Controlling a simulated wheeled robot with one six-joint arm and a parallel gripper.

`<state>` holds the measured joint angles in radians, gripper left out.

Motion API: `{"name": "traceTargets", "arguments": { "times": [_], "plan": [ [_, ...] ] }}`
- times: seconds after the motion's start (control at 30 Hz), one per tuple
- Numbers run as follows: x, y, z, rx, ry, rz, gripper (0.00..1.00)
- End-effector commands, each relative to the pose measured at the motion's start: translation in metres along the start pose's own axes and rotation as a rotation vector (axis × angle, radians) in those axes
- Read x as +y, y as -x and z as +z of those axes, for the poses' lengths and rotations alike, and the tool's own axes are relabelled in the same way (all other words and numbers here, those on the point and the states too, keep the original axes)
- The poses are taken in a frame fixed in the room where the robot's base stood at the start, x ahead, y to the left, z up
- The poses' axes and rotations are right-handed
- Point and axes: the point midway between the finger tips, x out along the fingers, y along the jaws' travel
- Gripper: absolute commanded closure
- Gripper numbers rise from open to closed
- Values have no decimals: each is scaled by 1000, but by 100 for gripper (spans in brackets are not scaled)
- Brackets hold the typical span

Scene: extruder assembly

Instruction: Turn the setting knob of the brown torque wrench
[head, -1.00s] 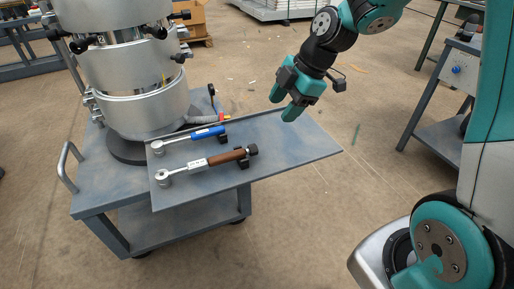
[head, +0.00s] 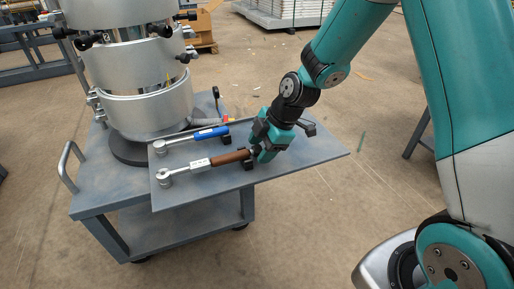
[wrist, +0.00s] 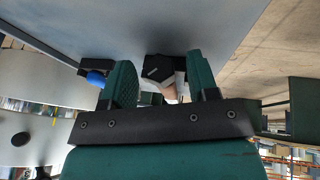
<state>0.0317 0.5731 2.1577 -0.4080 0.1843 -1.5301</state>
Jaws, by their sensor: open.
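The brown torque wrench (head: 229,157) lies on the grey tray of the cart in the head view, its metal ratchet head at the left and its brown grip at the right. My gripper (head: 259,150) is at the right end of the grip and largely hides the setting knob there. In the wrist view my gripper (wrist: 162,75) is open, with one green finger on each side of a black part (wrist: 157,68) at the wrench's end. A bit of brown grip shows behind it. I cannot tell whether the fingers touch it.
A blue-handled torque wrench (head: 208,133) lies just behind the brown one; its blue end (wrist: 96,78) shows left of the fingers in the wrist view. A large metal cylinder assembly (head: 140,110) stands on the cart at the left. The tray's right part (head: 315,150) is bare.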

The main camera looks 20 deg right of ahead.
Motion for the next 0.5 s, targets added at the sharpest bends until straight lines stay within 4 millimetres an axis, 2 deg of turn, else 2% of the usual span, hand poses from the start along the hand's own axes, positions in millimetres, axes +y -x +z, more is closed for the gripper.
{"name": "traceTargets", "arguments": {
  "times": [0.07, 0.1, 0.3, 0.33, 0.37, 0.4, 0.5],
  "plan": [
    [0, 0, 0, 0, 0, 0, 46],
    [0, 0, 0, 0, 0, 0, 50],
    [0, 1, 0, 0, -1, 0, 95],
    [0, 1, 1, 0, -1, 0, 95],
    [-1, -6, -16, 1, 9, -3, 95],
    [0, -3, -9, 0, 2, -2, 96],
    [0, 0, -3, 1, -3, -9, 96]
  ]
}}
